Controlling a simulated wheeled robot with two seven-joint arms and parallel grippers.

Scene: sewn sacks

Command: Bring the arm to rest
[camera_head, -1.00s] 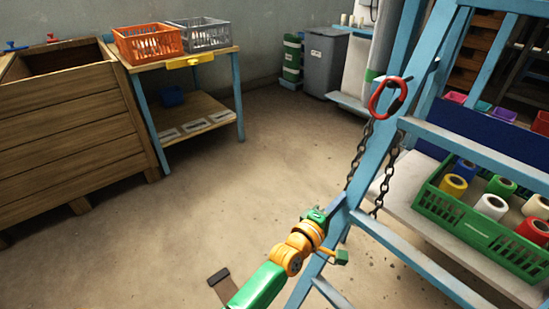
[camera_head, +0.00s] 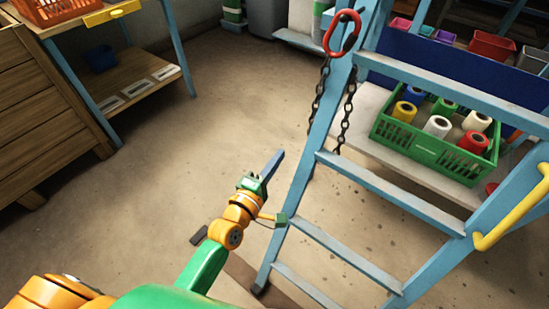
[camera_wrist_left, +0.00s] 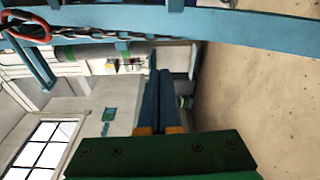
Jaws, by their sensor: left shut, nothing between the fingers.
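My left gripper (camera_head: 274,162) is in the middle of the head view, its blue fingers together and empty. They point up and to the right in the picture, over bare floor beside the left leg of a light blue ladder-like frame (camera_head: 318,130). In the left wrist view the closed fingers (camera_wrist_left: 159,92) reach forward with nothing between them. The blue frame (camera_wrist_left: 240,22) crosses the top of that view. I cannot tell the exact gap between gripper and frame. My right gripper is not in view.
A red ring (camera_head: 341,33) with chains hangs on the frame. Behind it, a green crate (camera_head: 425,139) of thread cones stands on a pale bench. A yellow handle (camera_head: 512,210) is at right. A wooden bin (camera_head: 40,110) and table are at left. Floor between is open.

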